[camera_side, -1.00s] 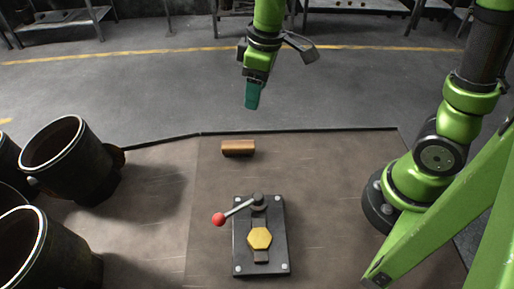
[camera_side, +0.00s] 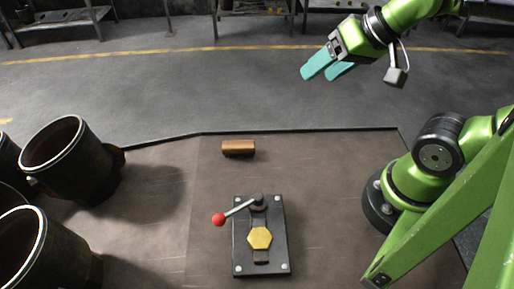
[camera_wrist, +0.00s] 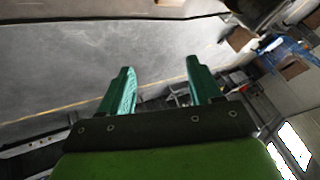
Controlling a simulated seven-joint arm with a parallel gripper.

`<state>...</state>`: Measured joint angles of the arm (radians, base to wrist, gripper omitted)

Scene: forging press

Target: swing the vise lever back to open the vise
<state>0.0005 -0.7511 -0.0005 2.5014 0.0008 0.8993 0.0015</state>
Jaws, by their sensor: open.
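The vise (camera_side: 240,262) is a dark plate with bolts at its corners, lying on the brown table. A yellow hexagonal piece (camera_side: 259,238) sits between its jaws. The vise lever (camera_side: 238,207) runs from a dark round pivot at the back of the plate to the left, ending in a red ball knob (camera_side: 218,220). My gripper (camera_side: 322,71) is raised well behind and above the vise, to its right. Its teal fingers are apart with nothing between them. The wrist view shows the same open fingers (camera_wrist: 158,85); the vise is not in that view.
A brown block (camera_side: 238,148) lies near the table's back edge, behind the vise. Several large dark pipe pieces (camera_side: 75,160) stand at the left. The table (camera_side: 330,190) right of the vise is clear.

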